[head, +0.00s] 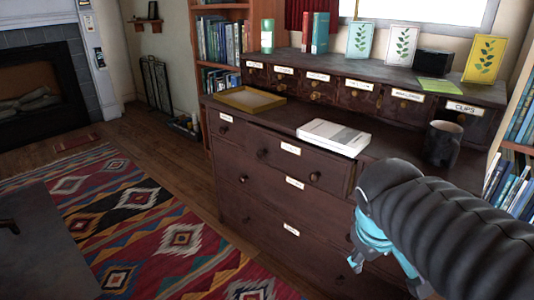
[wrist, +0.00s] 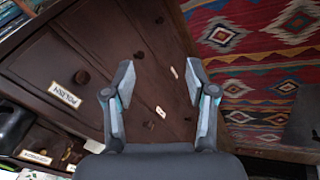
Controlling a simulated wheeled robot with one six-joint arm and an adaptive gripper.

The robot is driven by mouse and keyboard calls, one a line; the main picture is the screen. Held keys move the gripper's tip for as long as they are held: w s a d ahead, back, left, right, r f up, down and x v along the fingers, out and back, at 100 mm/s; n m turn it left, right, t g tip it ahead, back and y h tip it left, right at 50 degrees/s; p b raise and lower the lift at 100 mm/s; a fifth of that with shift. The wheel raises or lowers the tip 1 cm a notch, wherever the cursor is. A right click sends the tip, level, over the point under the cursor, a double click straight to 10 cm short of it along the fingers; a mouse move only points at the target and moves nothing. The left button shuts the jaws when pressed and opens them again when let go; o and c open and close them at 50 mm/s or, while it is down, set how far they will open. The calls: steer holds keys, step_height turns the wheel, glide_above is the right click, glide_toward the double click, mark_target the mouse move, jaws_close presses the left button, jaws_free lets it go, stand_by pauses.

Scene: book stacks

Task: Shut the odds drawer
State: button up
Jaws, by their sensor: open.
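A dark wooden chest of drawers (head: 262,215) stands at the centre of the head view, its front facing me. The upper middle drawer (head: 285,168) seems to stand slightly forward of its neighbours. I cannot read its label, so I cannot tell that it is the odds drawer. My gripper (wrist: 160,78) is open and empty in the wrist view, its two fingers apart before the dark drawer fronts. In the head view, my arm covers the chest's right front. A drawer with a label like "POLISH" (wrist: 63,95) shows left of the fingers in the wrist view.
On the chest top are a white box (head: 333,137), a yellow tray (head: 250,99) and a dark mug (head: 441,143). A row of small labelled drawers (head: 360,96) stands behind them. A patterned rug (head: 130,220) covers the floor at left, with open floor beside the chest.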

steer(key=w+a+r+n+h, duration=0.15)
steer(key=w+n+h, duration=0.25)
steer(key=w+n, duration=0.5)
steer(key=n+t+h, duration=0.5)
steer(key=n+t, duration=0.5)
steer(key=n, duration=0.8)
glide_toward(258, 154)
steer(key=x, duration=1)
steer(key=shift+w+d+p, duration=0.15)
steer(key=shift+d+p, duration=0.05)
steer(key=shift+p, duration=0.15)
jaws_close()
